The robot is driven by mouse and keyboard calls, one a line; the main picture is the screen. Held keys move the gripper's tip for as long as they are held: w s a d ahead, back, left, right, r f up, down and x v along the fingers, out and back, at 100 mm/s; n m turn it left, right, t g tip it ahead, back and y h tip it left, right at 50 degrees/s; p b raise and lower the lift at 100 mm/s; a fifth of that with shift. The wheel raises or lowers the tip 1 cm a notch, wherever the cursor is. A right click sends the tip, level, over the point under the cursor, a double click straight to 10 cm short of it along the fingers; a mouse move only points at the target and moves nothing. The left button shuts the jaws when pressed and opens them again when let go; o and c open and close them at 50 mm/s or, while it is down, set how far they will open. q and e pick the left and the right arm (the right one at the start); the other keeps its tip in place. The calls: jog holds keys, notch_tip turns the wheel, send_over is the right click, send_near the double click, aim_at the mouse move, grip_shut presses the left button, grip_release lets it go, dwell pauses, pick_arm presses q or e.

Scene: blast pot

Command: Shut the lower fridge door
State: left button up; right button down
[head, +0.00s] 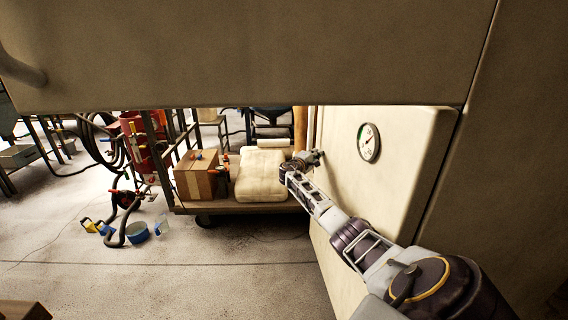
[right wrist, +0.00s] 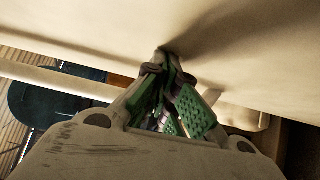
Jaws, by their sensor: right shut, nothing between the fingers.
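The lower fridge door (head: 395,185) appears as a cream panel with a round dial (head: 369,142), right of centre in the head view. It is seen at a slant, and a dark seam runs down its right side. My right gripper (head: 314,157) is at the far left edge of this panel, with its arm reaching along the panel's face. In the right wrist view the gripper (right wrist: 165,58) is shut and empty, its tips close to a cream surface (right wrist: 235,45). I cannot tell whether they touch it. My left gripper is out of view.
A large beige panel (head: 240,55) with a handle (head: 22,72) crosses the top of the head view. Behind, a cart (head: 270,207) carries a cardboard box (head: 195,177) and a pale sack (head: 262,175). Hoses and a red tank (head: 140,140) stand left. The floor between is mostly clear.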

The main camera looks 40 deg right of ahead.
aim_at(325, 154)
jog(key=shift+s+d+m+g+b, duration=0.2)
jog(key=shift+s+d+g+b, duration=0.15)
jog(key=shift+s+d, duration=0.35)
jog(key=shift+s+d+m+g+b, duration=0.2)
jog(key=shift+s+d+g+b, duration=0.15)
jog(key=shift+d, duration=0.55)
jog(key=shift+s+d+m+g+b, duration=0.2)
jog(key=shift+s+d+g+b, duration=0.1)
jog(key=shift+s+d, duration=0.4)
jog(key=shift+w+d, duration=0.1)
jog(key=shift+w, duration=0.05)
jog(key=shift+a, duration=0.6)
jog(key=a, duration=1)
jog(key=shift+s+a, duration=0.2)
jog(key=shift+a, duration=0.2)
jog(key=shift+s+a+f, duration=0.1)
